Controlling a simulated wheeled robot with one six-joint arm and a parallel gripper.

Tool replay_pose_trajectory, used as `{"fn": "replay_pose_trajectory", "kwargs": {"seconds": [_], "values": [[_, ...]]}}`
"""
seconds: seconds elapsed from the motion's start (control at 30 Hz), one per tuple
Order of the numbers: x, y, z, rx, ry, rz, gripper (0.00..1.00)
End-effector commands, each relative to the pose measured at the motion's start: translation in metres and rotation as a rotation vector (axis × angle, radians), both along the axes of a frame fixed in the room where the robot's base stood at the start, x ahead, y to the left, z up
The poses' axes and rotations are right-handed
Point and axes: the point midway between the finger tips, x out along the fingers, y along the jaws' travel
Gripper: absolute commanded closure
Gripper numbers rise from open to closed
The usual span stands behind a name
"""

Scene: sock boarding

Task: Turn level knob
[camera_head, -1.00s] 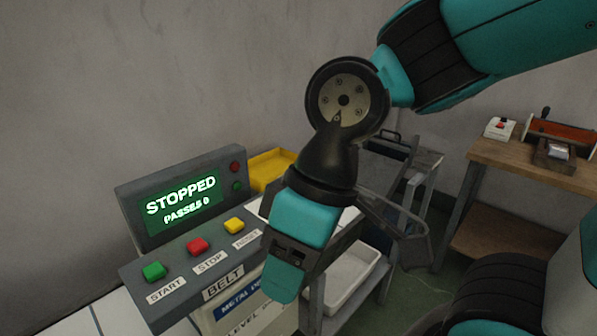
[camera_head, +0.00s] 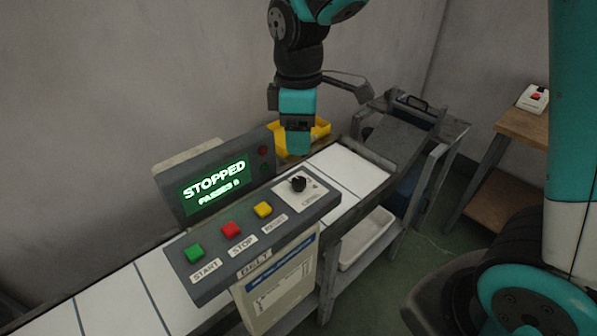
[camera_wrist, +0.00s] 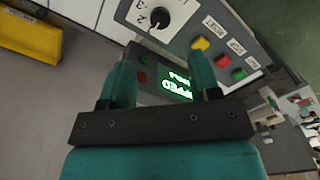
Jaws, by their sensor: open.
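The level knob (camera_head: 298,184) is a small black dial on a white plate at the right end of the grey control panel (camera_head: 212,283). In the wrist view the knob (camera_wrist: 159,17) shows at the top with a white pointer mark. My gripper (camera_head: 297,146) hangs above and behind the knob in the head view, apart from it. In the wrist view my gripper (camera_wrist: 162,72) has its two teal fingers spread with nothing between them. The lit display (camera_head: 216,186) reads STOPPED.
Green (camera_head: 194,252), red (camera_head: 231,230) and yellow (camera_head: 263,209) buttons sit left of the knob. A yellow bin (camera_head: 319,131) is behind the white belt (camera_head: 352,172). A white tray (camera_head: 368,238) is below. A wooden table (camera_head: 522,126) stands at the right.

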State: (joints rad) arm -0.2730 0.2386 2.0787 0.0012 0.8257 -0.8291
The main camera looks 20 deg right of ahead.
Motion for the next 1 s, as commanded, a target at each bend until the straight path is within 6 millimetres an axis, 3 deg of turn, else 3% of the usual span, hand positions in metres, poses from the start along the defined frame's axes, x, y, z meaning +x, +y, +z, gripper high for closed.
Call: {"fn": "replay_pose_trajectory", "kwargs": {"seconds": [0.3, 0.5, 0.9, 1.0], "values": [[-0.001, -0.001, -0.07, -0.001, 0.005, -0.002, 0.43], [-0.001, 0.0, -0.096, 0.0, 0.001, -0.002, 0.43], [0.0, 0.0, -0.104, 0.001, -0.002, -0.002, 0.43], [0.0, 0.0, -0.104, 0.001, -0.002, -0.002, 0.64]]}}
